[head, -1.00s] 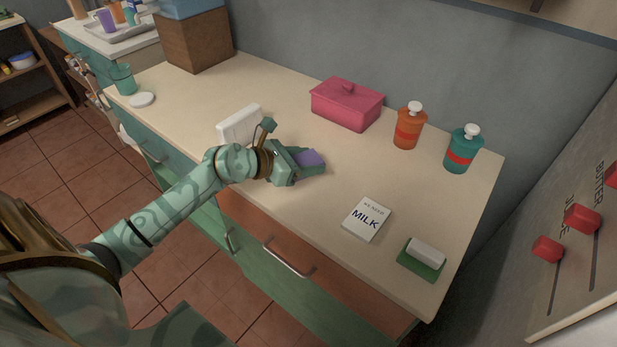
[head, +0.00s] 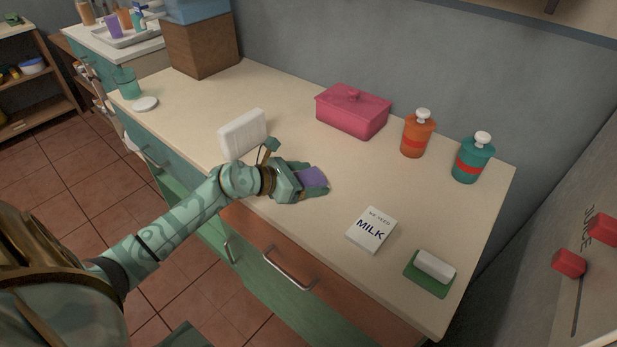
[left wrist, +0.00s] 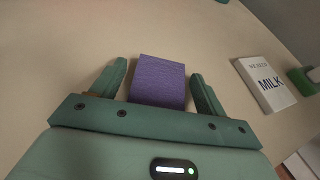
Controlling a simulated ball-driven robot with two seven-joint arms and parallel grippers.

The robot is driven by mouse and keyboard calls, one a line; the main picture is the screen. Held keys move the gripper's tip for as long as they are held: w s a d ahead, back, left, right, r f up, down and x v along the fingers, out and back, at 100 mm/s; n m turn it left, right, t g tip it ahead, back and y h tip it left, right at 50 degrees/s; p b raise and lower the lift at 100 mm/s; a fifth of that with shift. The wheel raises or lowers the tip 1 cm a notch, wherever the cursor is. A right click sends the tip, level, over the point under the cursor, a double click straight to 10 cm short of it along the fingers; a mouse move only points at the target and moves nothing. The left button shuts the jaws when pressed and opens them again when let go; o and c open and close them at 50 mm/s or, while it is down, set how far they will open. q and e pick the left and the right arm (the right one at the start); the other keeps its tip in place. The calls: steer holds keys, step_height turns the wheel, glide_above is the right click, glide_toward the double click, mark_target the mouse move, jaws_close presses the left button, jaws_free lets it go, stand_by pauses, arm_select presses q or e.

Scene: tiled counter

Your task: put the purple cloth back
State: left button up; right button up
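The purple cloth (head: 313,178) is a small flat rectangle at the middle of the counter, with my left gripper (head: 312,180) around it. In the left wrist view the cloth (left wrist: 159,80) lies between the two fingers of my left gripper (left wrist: 161,80). A narrow gap shows on each side of it, so the fingers look open and apart from it. The cloth's near end is hidden behind the gripper body. I cannot tell whether the cloth lies flat on the counter. My right gripper is in neither view.
A white upright block-like holder (head: 243,132) stands just behind my left wrist. The milk note (head: 371,230) and a green dish with a white bar (head: 430,272) lie to the right. A pink box (head: 353,110), orange bottle (head: 417,135) and teal bottle (head: 473,160) stand along the wall.

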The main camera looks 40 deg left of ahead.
arm_select(q)
steer(key=shift+r, duration=0.1)
steer(key=shift+s+a+r, duration=0.1)
steer(key=shift+s+r, duration=0.1)
steer(key=p+v, duration=0.3)
steer(key=v, duration=0.7)
steer(key=shift+s+a, duration=0.1)
steer(key=shift+s, duration=0.05)
steer(key=shift+s+a+r, duration=0.25)
steer(key=shift+s+a, duration=0.05)
steer(key=shift+s, duration=0.2)
